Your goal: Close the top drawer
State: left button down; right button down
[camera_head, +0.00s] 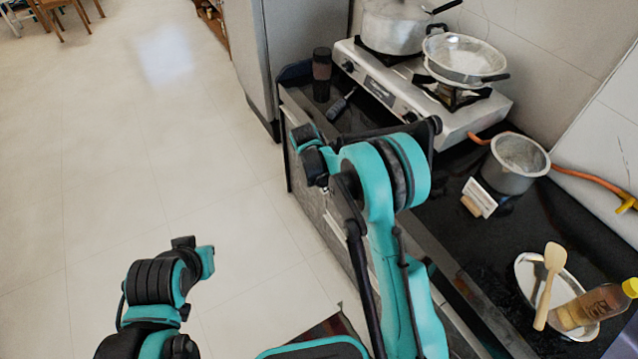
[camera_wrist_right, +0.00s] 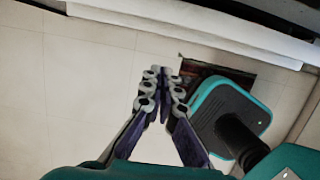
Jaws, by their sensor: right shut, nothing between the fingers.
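The grey cabinet front (camera_head: 335,225) runs under the black counter, mostly behind my right arm. I cannot pick out the top drawer or how far it stands out in the head view. My right gripper (camera_wrist_right: 160,74) is shut and empty in the wrist view. Its fingertips point toward a long pale panel edge (camera_wrist_right: 200,32) with a dark strip behind it, perhaps part of the drawer front; I see no clear contact. In the head view the right wrist is beside the counter's front edge. My left arm is at lower left; its fingers cannot be made out.
The counter holds a gas stove (camera_head: 420,95) with pots, a dark bottle (camera_head: 321,75), a steel pot (camera_head: 515,163), and a tray (camera_head: 525,270) with a wooden spatula (camera_head: 550,285) and a yellow-capped bottle (camera_head: 600,305). A dark mat lies on the floor. Open tiled floor (camera_head: 130,150) is at left.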

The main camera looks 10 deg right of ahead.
jog(key=w+d+f+b, duration=0.1)
jog(key=d+f+b, duration=0.2)
jog(key=d+f, duration=0.1)
jog(key=shift+w+d, duration=0.35)
jog(key=shift+d, duration=0.05)
